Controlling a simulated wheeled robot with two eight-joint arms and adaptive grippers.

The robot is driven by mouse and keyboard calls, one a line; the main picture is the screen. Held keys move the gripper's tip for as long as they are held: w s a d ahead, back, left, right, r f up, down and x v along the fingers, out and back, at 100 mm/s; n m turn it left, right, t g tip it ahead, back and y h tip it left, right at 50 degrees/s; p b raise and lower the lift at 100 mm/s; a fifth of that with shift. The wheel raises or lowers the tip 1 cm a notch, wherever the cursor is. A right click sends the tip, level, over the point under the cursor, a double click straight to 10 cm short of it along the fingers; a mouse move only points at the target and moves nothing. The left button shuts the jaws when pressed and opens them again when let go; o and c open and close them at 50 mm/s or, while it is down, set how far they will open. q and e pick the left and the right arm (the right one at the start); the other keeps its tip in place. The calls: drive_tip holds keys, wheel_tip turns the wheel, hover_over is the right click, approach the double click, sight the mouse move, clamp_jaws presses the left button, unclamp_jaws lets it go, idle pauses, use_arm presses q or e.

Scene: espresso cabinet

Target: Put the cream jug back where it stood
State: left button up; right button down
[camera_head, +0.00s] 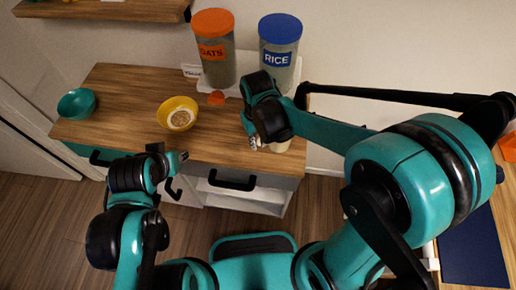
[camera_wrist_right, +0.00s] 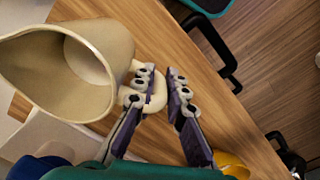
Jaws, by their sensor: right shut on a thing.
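The cream jug (camera_wrist_right: 75,60) fills the left of the right wrist view, its open mouth toward the camera. It looks empty. My right gripper (camera_wrist_right: 160,95) is shut on the jug's loop handle, with its fingers on either side. In the head view my right gripper (camera_head: 252,145) is over the right end of the wooden cabinet top (camera_head: 225,148). Only a small pale part of the jug (camera_head: 281,146) shows there, mostly hidden by the gripper. I cannot tell whether its base touches the top. My left gripper (camera_head: 182,158) is at the cabinet's front edge, its fingers unclear.
A yellow bowl (camera_head: 178,112) with pale contents and a teal bowl (camera_head: 76,103) stand on the top's left half. An orange-lidded OATS canister (camera_head: 214,55) and a blue-lidded RICE canister (camera_head: 279,55) stand at the back. Drawers with black handles (camera_head: 232,182) are below.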

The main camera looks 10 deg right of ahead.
drive_tip(key=shift+w+f, duration=0.15)
drive_tip(key=shift+w, duration=0.05)
drive_tip(key=shift+f, duration=0.25)
drive_tip(key=shift+f+b, duration=0.85)
drive_tip(key=shift+f, duration=0.9)
drive_tip(key=c, duration=2)
unclamp_jaws()
drive_tip(key=shift+f, duration=0.15)
drive_tip(key=o, duration=0.4)
drive_tip(key=shift+o, duration=0.2)
